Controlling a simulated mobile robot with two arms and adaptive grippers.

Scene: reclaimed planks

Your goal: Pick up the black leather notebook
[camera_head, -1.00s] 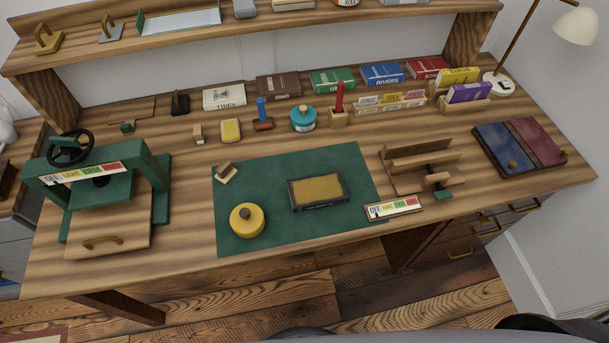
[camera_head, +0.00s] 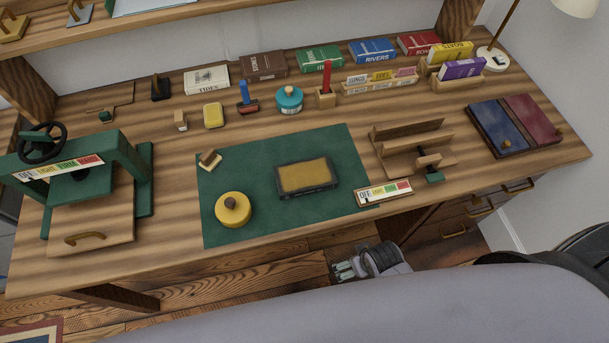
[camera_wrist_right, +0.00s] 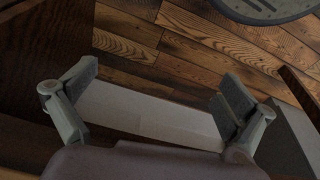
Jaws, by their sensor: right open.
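I cannot make out a black leather notebook in either view. The dark item on the green mat (camera_head: 222,182) is a shallow dark-framed pad (camera_head: 307,178) with a tan top. My right gripper (camera_head: 343,270) is in front of the desk's front edge, below the desktop, apart from everything on it. In the right wrist view my right gripper (camera_wrist_right: 160,84) is open and empty, with wood floor beyond its fingers. My left gripper is not in view.
Titled books, including white (camera_head: 207,80), brown (camera_head: 263,66) and blue (camera_head: 372,51), lie along the back. A green press (camera_head: 140,165) stands left. A yellow round pot (camera_head: 233,210) is on the mat. A blue-and-red hinged case (camera_head: 482,127) lies right.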

